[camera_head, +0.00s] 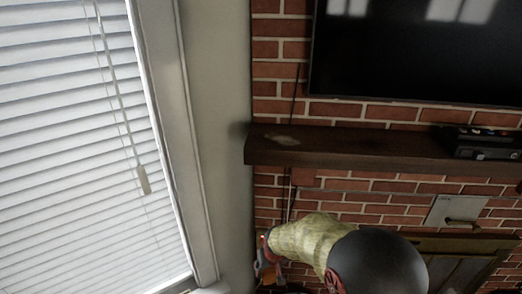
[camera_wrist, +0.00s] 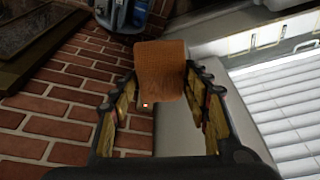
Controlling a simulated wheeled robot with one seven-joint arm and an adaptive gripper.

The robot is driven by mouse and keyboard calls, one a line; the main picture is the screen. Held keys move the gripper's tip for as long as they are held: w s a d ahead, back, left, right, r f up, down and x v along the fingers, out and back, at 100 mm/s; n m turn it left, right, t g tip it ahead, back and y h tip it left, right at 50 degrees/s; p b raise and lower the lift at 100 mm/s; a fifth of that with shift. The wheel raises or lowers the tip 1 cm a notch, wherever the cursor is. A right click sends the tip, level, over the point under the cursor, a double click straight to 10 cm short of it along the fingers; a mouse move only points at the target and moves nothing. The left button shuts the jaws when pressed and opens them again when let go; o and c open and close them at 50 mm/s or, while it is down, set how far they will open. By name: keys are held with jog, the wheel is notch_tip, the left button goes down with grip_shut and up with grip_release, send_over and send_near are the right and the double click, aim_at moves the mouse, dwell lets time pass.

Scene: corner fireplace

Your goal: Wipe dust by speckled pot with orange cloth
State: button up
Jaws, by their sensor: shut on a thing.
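An orange cloth (camera_wrist: 160,72) stands between the fingertips of my gripper (camera_wrist: 162,88) in the wrist view. The jaws are shut on it, and its upper part sticks out past the tips. In the head view my gripper (camera_head: 267,264) is small and partly hidden by my arm, low beside the brick wall and below the mantel shelf. A pale, dust-like patch (camera_head: 284,140) lies on the left end of the dark wooden mantel shelf (camera_head: 350,148), above and apart from the gripper. I cannot make out a speckled pot in either view.
A dark screen (camera_head: 420,50) hangs above the shelf. A black device (camera_head: 486,142) sits on the shelf's right part. A window with white blinds (camera_head: 75,130) is at left. The brick wall (camera_wrist: 70,95) is close on the gripper's left in the wrist view.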

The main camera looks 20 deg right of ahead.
notch_tip(320, 180, up, 8)
jog(key=p, duration=0.6)
jog(key=shift+f, duration=0.35)
